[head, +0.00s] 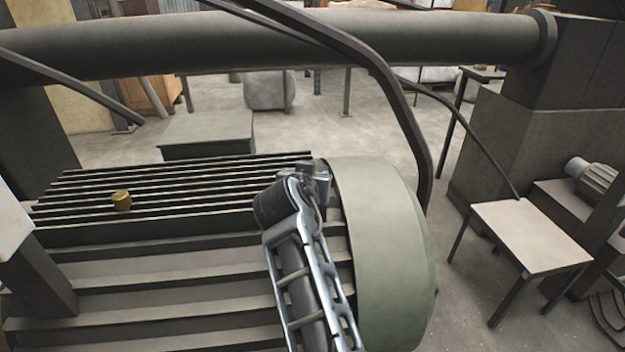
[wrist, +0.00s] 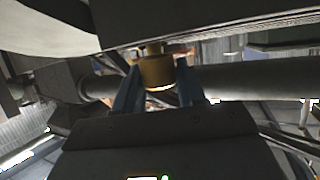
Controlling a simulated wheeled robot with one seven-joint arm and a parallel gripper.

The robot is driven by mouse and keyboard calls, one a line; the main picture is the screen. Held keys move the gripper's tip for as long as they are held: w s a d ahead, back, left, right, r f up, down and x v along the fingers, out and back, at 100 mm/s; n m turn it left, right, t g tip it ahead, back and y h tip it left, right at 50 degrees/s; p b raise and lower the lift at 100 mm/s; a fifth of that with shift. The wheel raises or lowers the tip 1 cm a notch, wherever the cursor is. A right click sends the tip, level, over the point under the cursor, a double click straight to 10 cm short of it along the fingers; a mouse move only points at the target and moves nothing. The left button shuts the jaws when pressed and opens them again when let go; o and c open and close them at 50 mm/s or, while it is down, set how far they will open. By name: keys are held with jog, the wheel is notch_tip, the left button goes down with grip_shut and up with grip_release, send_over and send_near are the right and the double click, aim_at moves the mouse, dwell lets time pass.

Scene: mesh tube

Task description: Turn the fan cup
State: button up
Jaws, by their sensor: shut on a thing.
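My gripper (head: 318,178) is at the right end of the ribbed motor body, close against the round green fan cover (head: 388,255). In the wrist view its two blue fingers (wrist: 158,88) stand on either side of a yellow-brass cup (wrist: 157,71) and are shut on it. This cup sits on a short stub at the dark body's edge. In the head view the held cup is hidden behind my gripper. A separate small brass cup (head: 121,201) stands upright on the ribs at the left, away from my gripper.
A thick dark pipe (head: 270,45) crosses above the motor body (head: 165,262). A curved dark bar (head: 400,100) passes close behind the gripper and fan cover. A small table (head: 530,236) stands at right; open floor lies beyond.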

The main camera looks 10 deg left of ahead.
jog(key=o, duration=1)
jog(key=shift+c, duration=0.2)
jog(key=v, duration=0.7)
jog(key=shift+s+r, duration=0.15)
jog(key=shift+s, duration=0.2)
